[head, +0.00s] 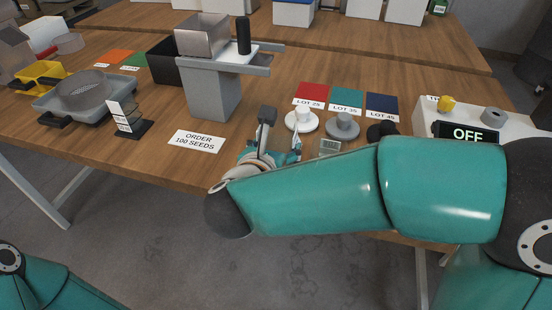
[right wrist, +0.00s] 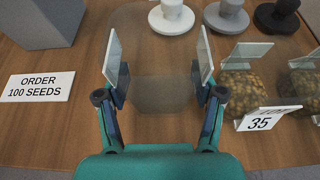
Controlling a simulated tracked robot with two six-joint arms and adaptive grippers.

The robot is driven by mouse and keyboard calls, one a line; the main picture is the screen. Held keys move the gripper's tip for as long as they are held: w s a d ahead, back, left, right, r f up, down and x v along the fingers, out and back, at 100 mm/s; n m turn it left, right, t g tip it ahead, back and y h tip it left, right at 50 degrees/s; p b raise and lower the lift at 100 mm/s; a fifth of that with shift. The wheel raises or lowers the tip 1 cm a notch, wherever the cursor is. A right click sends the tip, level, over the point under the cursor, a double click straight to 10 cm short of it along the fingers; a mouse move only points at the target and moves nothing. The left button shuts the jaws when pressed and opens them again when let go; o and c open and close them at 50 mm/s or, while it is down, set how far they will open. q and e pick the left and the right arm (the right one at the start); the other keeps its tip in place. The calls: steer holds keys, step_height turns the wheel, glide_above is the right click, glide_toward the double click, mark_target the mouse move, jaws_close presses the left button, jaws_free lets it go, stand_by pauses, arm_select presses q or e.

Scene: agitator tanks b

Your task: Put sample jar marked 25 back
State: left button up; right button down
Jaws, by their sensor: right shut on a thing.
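My right gripper (right wrist: 158,62) is shut on a clear, see-through jar (right wrist: 154,88), between its two pads in the right wrist view. I see no seeds or number on it, so I cannot tell whether it is the jar marked 25. In the head view my right gripper (head: 280,138) is at the table's front edge, partly hidden by my forearm. A seed jar marked 35 (right wrist: 240,82) stands to its right, with another seed jar (right wrist: 305,82) beside it. The red LOT 25 card (head: 311,95) lies behind a white round piece (head: 301,121). My left gripper is out of view.
The ORDER 100 SEEDS card (right wrist: 41,87) lies left of the gripper. A grey hopper unit (head: 213,92) stands behind it. Grey (right wrist: 226,17) and black (right wrist: 277,17) round pieces stand beyond the seed jars. A device reading OFF (head: 468,134) is at right.

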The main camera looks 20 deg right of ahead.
steer(key=shift+f, duration=1.55)
steer(key=shift+f+b, duration=0.15)
steer(key=shift+b, duration=0.2)
steer(key=shift+c, duration=0.7)
jaws_free()
